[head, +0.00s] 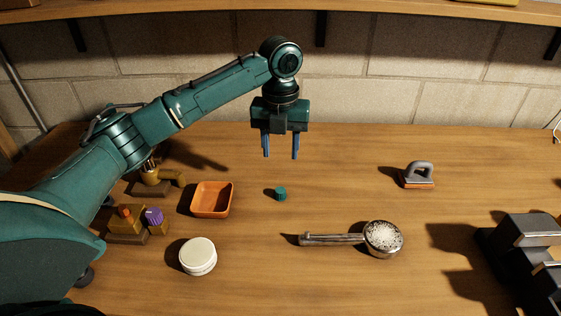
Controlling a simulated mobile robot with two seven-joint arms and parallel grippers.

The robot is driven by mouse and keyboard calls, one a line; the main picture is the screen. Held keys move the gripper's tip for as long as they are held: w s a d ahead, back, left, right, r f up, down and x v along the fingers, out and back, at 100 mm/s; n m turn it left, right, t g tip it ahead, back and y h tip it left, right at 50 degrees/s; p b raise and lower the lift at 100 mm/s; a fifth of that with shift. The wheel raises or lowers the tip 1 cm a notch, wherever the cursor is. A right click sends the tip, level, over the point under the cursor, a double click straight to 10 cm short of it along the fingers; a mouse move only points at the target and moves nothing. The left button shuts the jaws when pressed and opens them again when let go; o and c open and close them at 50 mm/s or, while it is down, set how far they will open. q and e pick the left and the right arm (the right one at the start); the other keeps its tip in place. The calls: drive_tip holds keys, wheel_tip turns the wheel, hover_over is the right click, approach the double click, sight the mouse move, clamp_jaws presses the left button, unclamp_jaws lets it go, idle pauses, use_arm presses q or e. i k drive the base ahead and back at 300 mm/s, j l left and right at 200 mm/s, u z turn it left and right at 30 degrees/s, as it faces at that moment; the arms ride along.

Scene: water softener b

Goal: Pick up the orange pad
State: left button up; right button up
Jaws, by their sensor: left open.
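The orange pad (417,186) is the flat orange base under a grey loop handle (420,168). It rests on the right part of the wooden table in the head view. My left gripper (281,156) hangs above the back middle of the table, with its two blue fingers pointing down. It is open, with nothing between the fingers, and well to the left of the pad.
An orange square tray (212,212), a small teal piece (280,194), a white round container (198,257) and a metal scoop of white grains (383,238) lie on the table (340,190). Brass fittings (165,178) stand left.

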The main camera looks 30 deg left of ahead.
sight(409, 178)
drive_tip(key=k+l, duration=0.65)
drive_tip(key=k, duration=0.25)
